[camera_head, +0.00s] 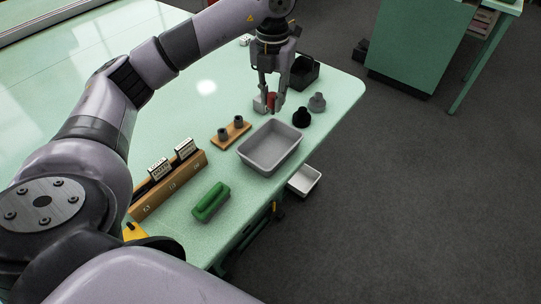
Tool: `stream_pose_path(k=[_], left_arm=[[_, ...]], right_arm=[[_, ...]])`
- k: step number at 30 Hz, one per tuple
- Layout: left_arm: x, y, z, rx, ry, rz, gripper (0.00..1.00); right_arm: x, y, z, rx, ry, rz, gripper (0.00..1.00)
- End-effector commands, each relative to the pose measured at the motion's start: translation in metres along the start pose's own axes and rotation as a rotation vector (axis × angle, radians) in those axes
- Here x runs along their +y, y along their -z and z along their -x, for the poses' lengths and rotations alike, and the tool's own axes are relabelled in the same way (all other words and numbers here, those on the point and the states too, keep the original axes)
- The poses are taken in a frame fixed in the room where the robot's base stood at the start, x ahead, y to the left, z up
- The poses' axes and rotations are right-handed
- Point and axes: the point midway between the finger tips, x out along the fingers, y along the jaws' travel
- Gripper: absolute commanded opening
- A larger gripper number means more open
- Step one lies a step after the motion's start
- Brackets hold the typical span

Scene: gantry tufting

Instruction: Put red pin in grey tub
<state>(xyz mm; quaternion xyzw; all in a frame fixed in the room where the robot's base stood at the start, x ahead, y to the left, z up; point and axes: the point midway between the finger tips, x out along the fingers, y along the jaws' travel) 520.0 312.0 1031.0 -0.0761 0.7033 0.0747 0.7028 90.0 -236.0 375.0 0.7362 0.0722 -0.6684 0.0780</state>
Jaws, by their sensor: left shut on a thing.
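The grey tub (270,147) stands open and looks empty near the right edge of the green table. My left gripper (271,104) points down just behind the tub's far rim. It is shut on the red pin (271,101), a small red piece between its fingertips. The lower end of the pin is hard to make out, so I cannot tell whether it touches the table. My right gripper is not in view.
A black knobbed piece (301,117) and a grey one (317,102) stand right of the gripper. A black bin (304,72) is behind. A wooden peg block (231,133), a wooden rack (168,185) and a green block (211,202) lie left and front. A white tray (304,180) sits below the table edge.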

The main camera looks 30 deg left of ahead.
Motion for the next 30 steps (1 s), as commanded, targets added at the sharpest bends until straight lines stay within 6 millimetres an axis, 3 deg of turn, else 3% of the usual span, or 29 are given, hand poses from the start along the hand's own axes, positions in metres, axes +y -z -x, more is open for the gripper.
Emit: stream_pose_path(k=[6, 11, 18, 27, 30], left_arm=[[0.008, -0.010, 0.025, -0.002, 0.001, 0.386, 0.00], [0.010, -0.011, 0.026, 0.001, 0.000, 0.487, 0.00], [0.010, -0.010, -0.029, 0.008, -0.003, 0.497, 0.00], [0.011, -0.010, -0.101, 0.004, -0.003, 0.497, 0.00], [0.011, -0.011, -0.116, 0.002, -0.002, 0.495, 0.00]], right_arm=[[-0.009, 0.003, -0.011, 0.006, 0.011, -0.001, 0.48], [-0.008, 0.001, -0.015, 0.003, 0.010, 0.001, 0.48], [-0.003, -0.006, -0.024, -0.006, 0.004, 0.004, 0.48], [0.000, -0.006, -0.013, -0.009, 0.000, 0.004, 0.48], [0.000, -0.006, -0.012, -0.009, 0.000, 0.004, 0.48]])
